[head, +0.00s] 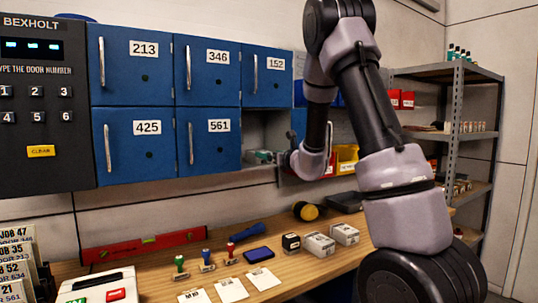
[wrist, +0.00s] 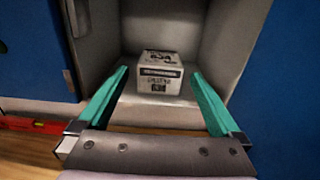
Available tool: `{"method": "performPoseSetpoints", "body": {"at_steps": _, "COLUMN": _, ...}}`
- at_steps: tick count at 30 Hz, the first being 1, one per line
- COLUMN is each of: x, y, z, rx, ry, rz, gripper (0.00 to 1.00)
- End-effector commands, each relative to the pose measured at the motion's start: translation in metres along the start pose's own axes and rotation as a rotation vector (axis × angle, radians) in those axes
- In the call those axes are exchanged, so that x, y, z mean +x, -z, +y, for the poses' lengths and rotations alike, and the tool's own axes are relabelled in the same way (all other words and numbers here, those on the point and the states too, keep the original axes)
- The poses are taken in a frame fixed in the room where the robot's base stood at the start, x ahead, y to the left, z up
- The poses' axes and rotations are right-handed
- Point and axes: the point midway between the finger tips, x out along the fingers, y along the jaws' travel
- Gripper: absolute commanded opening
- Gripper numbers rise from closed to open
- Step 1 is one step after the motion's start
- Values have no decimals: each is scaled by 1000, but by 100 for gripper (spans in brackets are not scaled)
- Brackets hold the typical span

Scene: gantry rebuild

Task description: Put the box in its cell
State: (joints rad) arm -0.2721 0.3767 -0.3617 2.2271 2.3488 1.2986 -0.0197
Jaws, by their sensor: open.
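A small white box (wrist: 160,75) with dark printing sits on the floor of an open grey cell (wrist: 208,50) in the wrist view. Its print is too blurred to read surely. My gripper (wrist: 160,88) is open, its two teal fingers reaching into the cell mouth. One finger lies to each side of the box, with gaps between. In the head view the open cell (head: 262,128) is in the lower row, right of door 561 (head: 208,142). My gripper (head: 270,157) is at its opening, mostly hidden by my wrist, and the box is not clearly visible there.
Blue doors 213, 346, 152, 425 and 561 are shut. A keypad panel (head: 42,100) stands left. On the bench (head: 160,280) are two pale boxes (head: 332,242), stamps, an ink pad (head: 259,255), white cards and a red level (head: 145,245). Shelving (head: 455,140) stands right.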

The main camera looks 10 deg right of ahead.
Motion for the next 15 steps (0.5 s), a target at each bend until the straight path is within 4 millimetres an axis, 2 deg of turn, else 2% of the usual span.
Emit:
{"method": "performPoseSetpoints", "body": {"at_steps": 2, "x": -6, "y": -8, "z": 8, "rx": -17, "ry": -32, "rz": -3, "gripper": 100}}
{"method": "performPoseSetpoints", "body": {"at_steps": 4, "x": -15, "y": -22, "z": 25, "rx": -58, "ry": -102, "rz": -1, "gripper": 100}}
{"method": "performPoseSetpoints", "body": {"at_steps": 8, "x": -53, "y": -59, "z": 81, "rx": -232, "ry": -331, "rz": 4, "gripper": 100}}
{"method": "performPoseSetpoints", "body": {"at_steps": 9, "x": -71, "y": -69, "z": 101, "rx": -311, "ry": -415, "rz": 7, "gripper": 100}}
{"method": "performPoseSetpoints", "body": {"at_steps": 11, "x": -102, "y": -79, "z": 128, "rx": -445, "ry": -536, "rz": 13, "gripper": 100}}
{"method": "performPoseSetpoints", "body": {"at_steps": 12, "x": -124, "y": -83, "z": 143, "rx": -542, "ry": -611, "rz": 19, "gripper": 100}}
{"method": "performPoseSetpoints", "body": {"at_steps": 15, "x": -181, "y": -84, "z": 170, "rx": -810, "ry": -778, "rz": 41, "gripper": 100}}
